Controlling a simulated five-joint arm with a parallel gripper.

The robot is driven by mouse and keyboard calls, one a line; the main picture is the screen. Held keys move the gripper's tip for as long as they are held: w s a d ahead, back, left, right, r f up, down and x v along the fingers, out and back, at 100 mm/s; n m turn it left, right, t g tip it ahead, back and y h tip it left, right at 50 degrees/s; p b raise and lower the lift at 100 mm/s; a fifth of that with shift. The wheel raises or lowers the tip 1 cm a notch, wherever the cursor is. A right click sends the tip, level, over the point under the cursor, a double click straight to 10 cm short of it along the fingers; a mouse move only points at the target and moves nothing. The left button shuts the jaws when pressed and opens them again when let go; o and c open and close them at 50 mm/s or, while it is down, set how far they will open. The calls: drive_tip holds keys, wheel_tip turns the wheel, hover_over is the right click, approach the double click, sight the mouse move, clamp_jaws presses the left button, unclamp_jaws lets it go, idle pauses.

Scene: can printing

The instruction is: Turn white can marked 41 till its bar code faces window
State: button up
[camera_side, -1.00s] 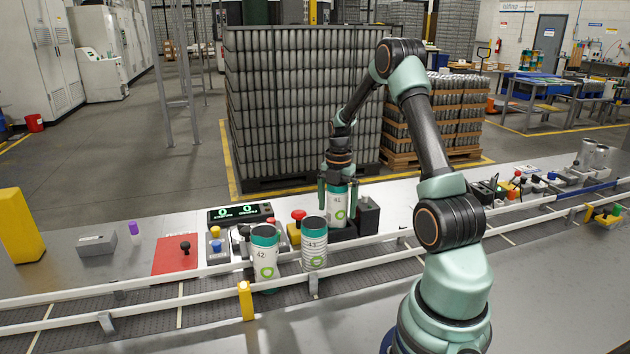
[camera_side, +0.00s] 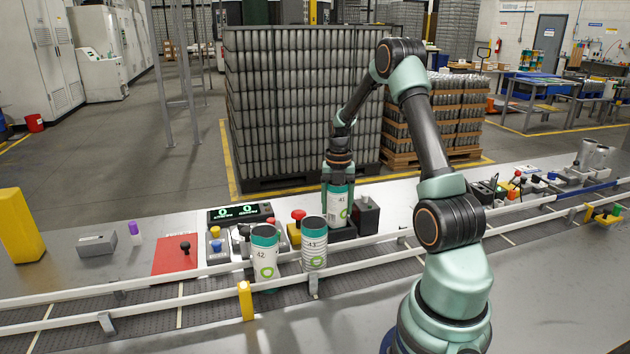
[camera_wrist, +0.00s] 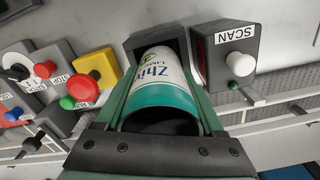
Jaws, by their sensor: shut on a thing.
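The white can marked 41 (camera_side: 338,208) stands upright on a dark base beside a black box, with a teal top band and a green mark low on its side. My gripper (camera_side: 338,188) is shut on its upper part from above. In the wrist view the can (camera_wrist: 158,72) shows white with blue lettering and a teal band between the gripper's fingers (camera_wrist: 165,105). The black box marked SCAN (camera_wrist: 224,58) stands right beside it, with a dark reddish window (camera_wrist: 198,58) on the side towards the can. I see no bar code in either view.
Cans 42 (camera_side: 265,262) and 43 (camera_side: 314,245) stand on the conveyor in front, near the left rail. A red-topped yellow button box (camera_side: 297,224) is close on the left. A counter display (camera_side: 238,213) stands farther left. Rails run along the conveyor (camera_side: 200,305).

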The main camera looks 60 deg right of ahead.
drive_tip(key=shift+n, duration=1)
drive_tip(key=o, duration=1.3)
wheel_tip(320, 180, up, 12)
drive_tip(key=shift+r, duration=0.1)
